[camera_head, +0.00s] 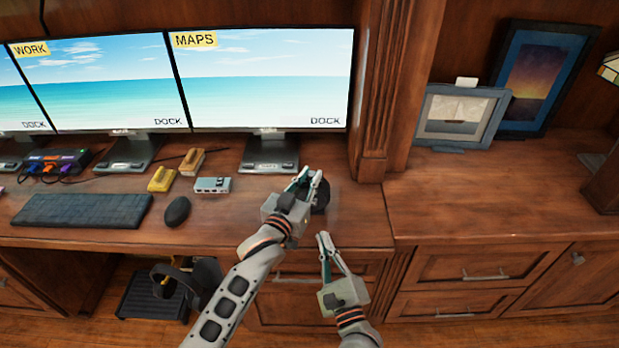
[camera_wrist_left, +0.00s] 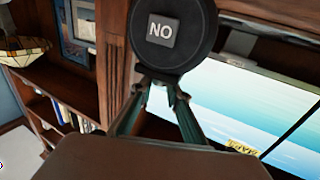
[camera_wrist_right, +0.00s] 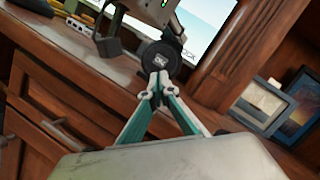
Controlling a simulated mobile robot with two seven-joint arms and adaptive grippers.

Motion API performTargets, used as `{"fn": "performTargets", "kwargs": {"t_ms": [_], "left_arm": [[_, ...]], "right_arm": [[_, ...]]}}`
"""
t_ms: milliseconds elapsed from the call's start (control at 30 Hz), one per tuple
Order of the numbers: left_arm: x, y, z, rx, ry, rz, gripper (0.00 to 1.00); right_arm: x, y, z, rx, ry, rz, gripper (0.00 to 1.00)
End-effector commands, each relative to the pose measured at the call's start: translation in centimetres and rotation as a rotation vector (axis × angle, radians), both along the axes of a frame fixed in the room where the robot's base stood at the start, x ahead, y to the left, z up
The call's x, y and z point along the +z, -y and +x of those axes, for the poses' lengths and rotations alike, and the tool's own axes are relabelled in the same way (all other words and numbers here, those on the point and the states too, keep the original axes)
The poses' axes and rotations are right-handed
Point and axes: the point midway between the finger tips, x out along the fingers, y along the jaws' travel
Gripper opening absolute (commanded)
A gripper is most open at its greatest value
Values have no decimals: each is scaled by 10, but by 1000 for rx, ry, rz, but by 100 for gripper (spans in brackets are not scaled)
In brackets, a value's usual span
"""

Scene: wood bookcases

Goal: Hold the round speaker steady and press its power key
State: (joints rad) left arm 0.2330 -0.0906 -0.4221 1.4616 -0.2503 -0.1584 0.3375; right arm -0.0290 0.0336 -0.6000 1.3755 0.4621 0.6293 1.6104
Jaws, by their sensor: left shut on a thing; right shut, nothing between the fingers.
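The round speaker is a black disc (camera_head: 321,196) near the desk's front edge, partly hidden behind my left gripper (camera_head: 306,177). My left gripper is shut on it. In the left wrist view, the speaker (camera_wrist_left: 200,22) fills the top, with a grey square key (camera_wrist_left: 161,31) marked "NO" on its face. The left fingertips (camera_wrist_left: 160,80) meet its lower rim. My right gripper (camera_head: 324,239) is shut and empty, in front of and below the desk edge, apart from the speaker. In the right wrist view its fingertips (camera_wrist_right: 158,88) point at the speaker (camera_wrist_right: 160,66); a small marking there is unreadable.
A mouse (camera_head: 177,211), a keyboard (camera_head: 83,210), a grey box with ports (camera_head: 212,185) and two yellow items (camera_head: 161,179) lie to the left. A monitor stand (camera_head: 269,160) is behind the speaker. The cabinet top (camera_head: 470,200) at right is mostly clear.

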Motion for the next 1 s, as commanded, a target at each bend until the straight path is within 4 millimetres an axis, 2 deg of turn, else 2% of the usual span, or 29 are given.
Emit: {"fn": "performTargets", "kwargs": {"t_ms": [300,467,800,1000], "left_arm": [[0,0,0,0,-1,0,0],[0,0,0,0,-1,0,0],[0,0,0,0,-1,0,0],[-1,0,0,0,-1,0,0]], "right_arm": [[1,-1,0,4,-2,-3,0],[6,-10,5,38,-20,-44,0],[21,-42,14,207,-121,-264,0],[27,-49,10,301,-185,-417,0]]}}
